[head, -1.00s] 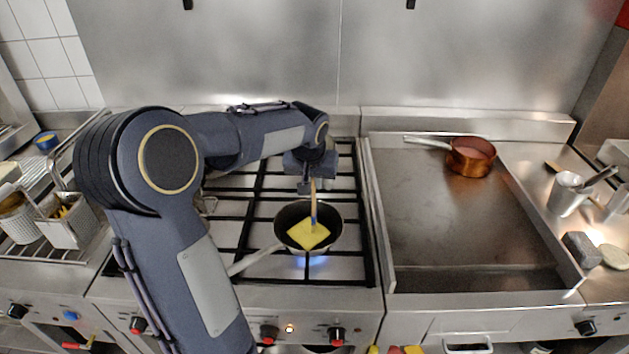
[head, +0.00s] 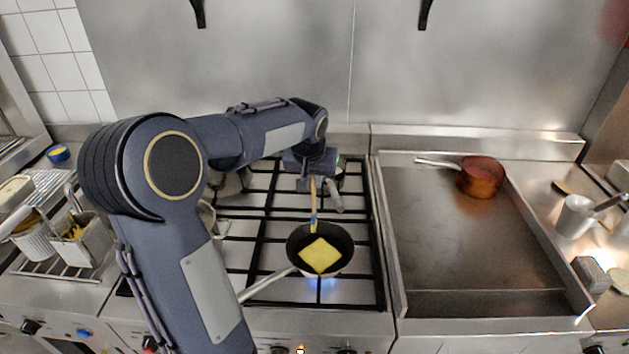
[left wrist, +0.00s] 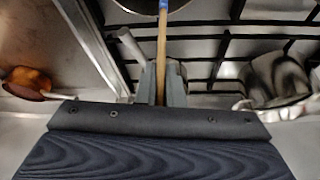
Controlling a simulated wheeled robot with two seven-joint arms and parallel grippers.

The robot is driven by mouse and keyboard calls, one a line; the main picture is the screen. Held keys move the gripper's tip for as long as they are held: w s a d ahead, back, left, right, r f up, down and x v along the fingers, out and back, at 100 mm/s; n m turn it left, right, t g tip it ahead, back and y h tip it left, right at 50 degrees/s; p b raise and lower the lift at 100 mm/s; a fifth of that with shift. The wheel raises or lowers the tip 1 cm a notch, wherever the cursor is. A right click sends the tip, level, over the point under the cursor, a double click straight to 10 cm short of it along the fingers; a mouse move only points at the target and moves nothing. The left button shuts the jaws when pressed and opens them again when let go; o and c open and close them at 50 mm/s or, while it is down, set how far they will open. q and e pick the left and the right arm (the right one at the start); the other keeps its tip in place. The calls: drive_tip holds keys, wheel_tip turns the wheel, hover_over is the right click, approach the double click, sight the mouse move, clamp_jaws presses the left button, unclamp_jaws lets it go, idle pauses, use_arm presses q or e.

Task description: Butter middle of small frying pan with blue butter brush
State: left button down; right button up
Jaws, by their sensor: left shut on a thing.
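The small frying pan (head: 343,238) sits on the gas stove over a blue flame, its handle pointing toward the lower left. A yellow square slab (head: 320,255) lies in the middle of its dark inside. My left gripper (head: 314,183) is above and behind the pan, shut on the wooden handle of the blue butter brush (head: 314,205). The brush points down, its lower end at the slab's back corner; I cannot tell whether it touches. The left wrist view shows the handle (left wrist: 162,55) between the fingers (left wrist: 160,98) and part of the pan (left wrist: 150,8). My right gripper is out of view.
A copper saucepan (head: 481,178) stands on the flat griddle (head: 460,245) at the right. Wire baskets (head: 88,240) stand at the left. A white cup (head: 575,216) and a grey block (head: 593,275) are at the far right. Black burner grates surround the pan.

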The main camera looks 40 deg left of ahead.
use_arm(q)
drive_tip(key=shift+d+r+p, duration=0.1)
drive_tip(key=shift+r+p, duration=0.6)
drive_tip(key=shift+r, duration=0.6)
